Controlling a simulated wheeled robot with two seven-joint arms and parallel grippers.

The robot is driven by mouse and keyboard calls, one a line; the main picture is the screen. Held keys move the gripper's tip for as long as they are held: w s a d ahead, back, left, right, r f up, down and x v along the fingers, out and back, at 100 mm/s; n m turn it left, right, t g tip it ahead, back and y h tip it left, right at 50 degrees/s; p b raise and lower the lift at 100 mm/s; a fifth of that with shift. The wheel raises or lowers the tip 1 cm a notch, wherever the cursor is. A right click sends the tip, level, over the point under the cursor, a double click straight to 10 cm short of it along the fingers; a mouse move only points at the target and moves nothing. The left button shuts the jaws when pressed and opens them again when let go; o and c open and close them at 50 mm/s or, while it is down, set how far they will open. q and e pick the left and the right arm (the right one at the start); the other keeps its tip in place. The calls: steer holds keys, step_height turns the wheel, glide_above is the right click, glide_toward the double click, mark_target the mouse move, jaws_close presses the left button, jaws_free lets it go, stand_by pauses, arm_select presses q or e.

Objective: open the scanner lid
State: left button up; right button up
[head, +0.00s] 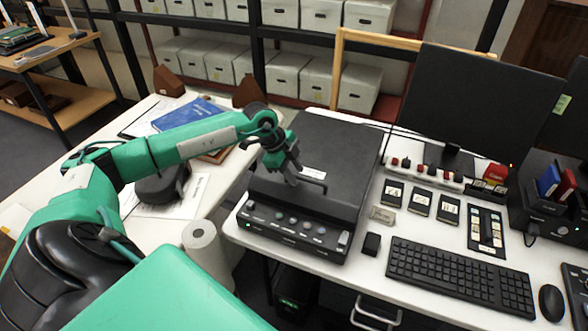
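The black scanner (325,150) stands on the white desk, its flat lid lying shut. A row of buttons and a small green light show on its front panel (285,230). A pale label lies on the lid near its front part. My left gripper (299,178) is over the front part of the lid, pointing down, by a thin dark bar that looks like a handle. Whether the fingers touch or enclose the bar is unclear, and their gap is too small to make out. My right gripper is out of view.
Right of the scanner are a monitor (472,100), a keyboard (458,277), a mouse (551,303) and small black boxes. Left are a blue book (188,113), papers and a paper roll (201,238). Shelves with white boxes stand behind.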

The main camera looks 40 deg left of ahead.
arm_select(q)
steer(key=shift+f, duration=0.1)
jaws_close()
